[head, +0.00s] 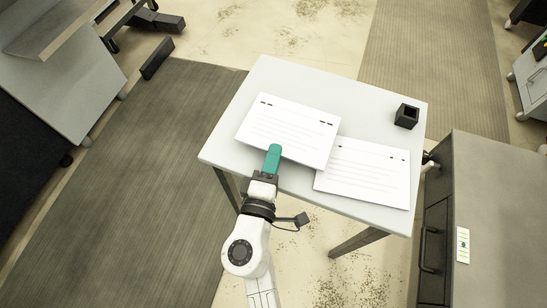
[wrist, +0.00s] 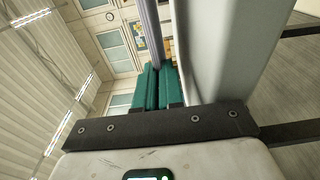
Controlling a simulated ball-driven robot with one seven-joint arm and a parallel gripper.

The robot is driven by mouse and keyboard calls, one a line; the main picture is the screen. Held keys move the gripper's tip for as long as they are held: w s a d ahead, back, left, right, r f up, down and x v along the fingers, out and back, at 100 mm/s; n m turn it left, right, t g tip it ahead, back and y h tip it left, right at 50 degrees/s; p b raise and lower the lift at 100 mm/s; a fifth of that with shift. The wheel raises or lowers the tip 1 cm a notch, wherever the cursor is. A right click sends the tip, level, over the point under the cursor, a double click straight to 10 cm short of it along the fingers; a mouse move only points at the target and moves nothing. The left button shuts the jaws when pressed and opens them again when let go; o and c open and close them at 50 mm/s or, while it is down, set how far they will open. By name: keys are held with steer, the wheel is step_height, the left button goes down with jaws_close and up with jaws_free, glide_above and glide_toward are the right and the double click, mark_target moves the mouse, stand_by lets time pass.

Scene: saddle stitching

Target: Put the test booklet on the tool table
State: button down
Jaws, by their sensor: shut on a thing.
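A white booklet (head: 286,125) with printed lines and dark marks along its top lies over the left part of the pale table (head: 270,75) in the head view. My gripper (head: 273,152), with teal fingers, reaches its near edge and is shut on it. In the wrist view the two teal fingers (wrist: 155,82) are close together with the thin booklet edge (wrist: 151,30) between them. Just beside it is the pale table (wrist: 225,55). I cannot tell if the booklet touches the tabletop all over.
A second white printed sheet or booklet (head: 362,174) lies at the table's right front, its left corner close to or under the held booklet. A black square cup (head: 406,115) stands at the back right. A dark cabinet (head: 490,200) stands right of the table. The table's back is clear.

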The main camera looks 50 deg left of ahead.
steer(key=shift+f+b, duration=0.65)
steer(key=shift+b, duration=0.15)
steer(key=c, duration=1.4)
jaws_free()
steer(key=shift+o, duration=0.7)
steer(key=shift+d+f, duration=0.1)
